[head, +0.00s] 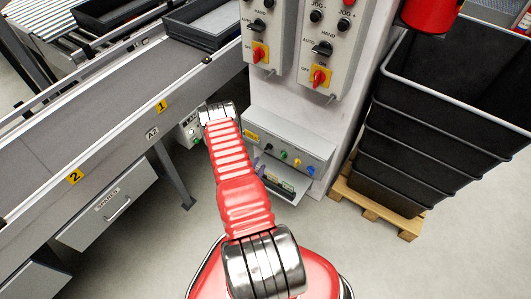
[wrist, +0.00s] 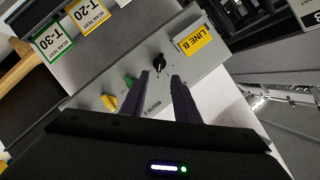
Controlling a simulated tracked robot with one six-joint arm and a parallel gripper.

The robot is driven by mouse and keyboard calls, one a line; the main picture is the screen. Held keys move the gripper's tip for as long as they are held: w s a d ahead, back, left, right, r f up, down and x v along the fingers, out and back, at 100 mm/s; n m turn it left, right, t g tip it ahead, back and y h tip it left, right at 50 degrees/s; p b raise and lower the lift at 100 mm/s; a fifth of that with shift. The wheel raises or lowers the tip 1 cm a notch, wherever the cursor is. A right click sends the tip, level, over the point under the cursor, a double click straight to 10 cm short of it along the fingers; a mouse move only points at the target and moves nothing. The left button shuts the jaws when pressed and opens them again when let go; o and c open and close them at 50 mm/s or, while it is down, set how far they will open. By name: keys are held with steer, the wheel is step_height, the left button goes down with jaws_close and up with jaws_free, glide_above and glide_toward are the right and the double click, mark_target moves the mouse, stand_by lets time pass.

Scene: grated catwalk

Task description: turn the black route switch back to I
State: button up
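The black switch (wrist: 159,62) is a small round knob on a grey box (head: 290,150). In the head view the black knob (head: 268,147) is at the left of a row of coloured knobs. My gripper (wrist: 161,78) is open in the wrist view, with its two dark fingers pointing at the black knob. The knob appears in the gap just beyond the fingertips; I cannot tell whether they touch it. Its pointer direction is too small to read.
Green (wrist: 130,80) and yellow (wrist: 109,103) knobs sit close beside the black one. A yellow LINE 8 label (wrist: 196,43) is on its other side. Upper control panels (head: 325,45), a conveyor (head: 100,125) and stacked black crates (head: 440,110) surround the box.

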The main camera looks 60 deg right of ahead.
mark_target(267, 149)
steer(key=x, duration=1.1)
steer(key=shift+d, duration=0.15)
steer(key=shift+c, duration=0.3)
jaws_close()
steer(key=shift+a, duration=0.25)
steer(key=shift+d, duration=0.15)
